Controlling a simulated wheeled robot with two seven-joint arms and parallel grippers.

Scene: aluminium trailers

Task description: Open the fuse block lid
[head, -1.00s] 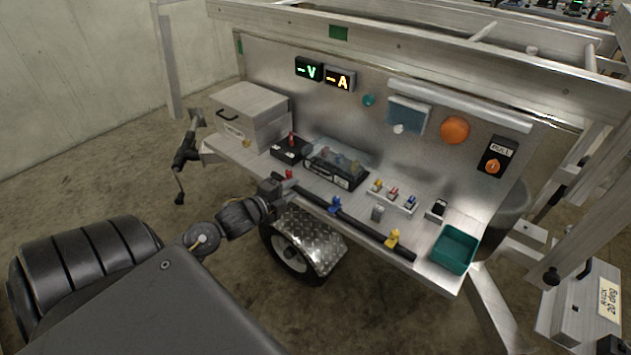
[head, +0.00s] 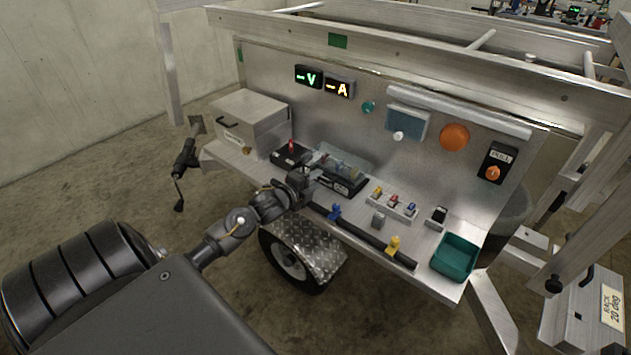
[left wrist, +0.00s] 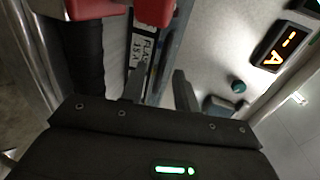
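In the left wrist view the block's white label (left wrist: 142,52) reads partly "15A". My left gripper (head: 308,180) is at the block's front left end, partly covering it in the head view. In the left wrist view its two fingers (left wrist: 158,88) are apart, close to the block's edge. I cannot tell whether they touch it. My right gripper is not in view.
A black box with a red switch (head: 291,148) stands left of the block. Several small coloured switches (head: 395,201) sit to its right. A black cable with blue and yellow clips (head: 394,245) runs along the bench front. A teal tray (head: 456,257) is at the right end.

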